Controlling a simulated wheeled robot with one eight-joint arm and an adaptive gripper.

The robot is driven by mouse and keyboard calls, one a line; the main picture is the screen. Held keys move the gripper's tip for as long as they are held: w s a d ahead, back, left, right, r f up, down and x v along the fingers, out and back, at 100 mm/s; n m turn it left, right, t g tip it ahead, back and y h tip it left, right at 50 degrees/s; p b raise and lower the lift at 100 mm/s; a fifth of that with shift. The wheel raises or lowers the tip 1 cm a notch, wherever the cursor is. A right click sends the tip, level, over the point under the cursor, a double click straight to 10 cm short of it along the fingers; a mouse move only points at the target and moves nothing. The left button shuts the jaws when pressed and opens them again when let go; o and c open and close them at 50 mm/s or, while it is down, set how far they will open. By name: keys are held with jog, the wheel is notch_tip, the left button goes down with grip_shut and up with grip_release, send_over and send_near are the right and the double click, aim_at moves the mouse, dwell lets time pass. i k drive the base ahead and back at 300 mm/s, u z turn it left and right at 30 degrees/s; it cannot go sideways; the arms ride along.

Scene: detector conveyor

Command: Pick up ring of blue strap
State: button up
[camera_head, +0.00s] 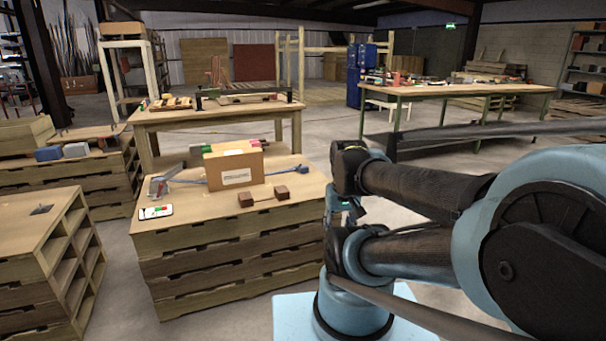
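A thin length of blue strap (283,172) shows on the pallet-like wooden bench, to the right of an upright cardboard box (232,168). It leads to a small dark-blue piece (302,168) at its right end. More thin blue shows left of the box, near a grey metal tool (165,181). The box hides the part between, so I cannot tell whether it forms a closed ring. My arm fills the right of the view, folded; I cannot make out my gripper's fingers.
The bench (240,235) also bears a dark two-block piece with a bar (264,197) and a phone-like tablet (156,212) in front. Coloured items lie behind the box. A workbench (216,118) stands close behind. Shelved wooden units (40,250) flank the left. Floor is open further back.

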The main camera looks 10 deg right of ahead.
aim_at(303, 169)
jog(key=u, duration=0.2)
jog(key=i, duration=1.4)
jog(key=z, duration=0.3)
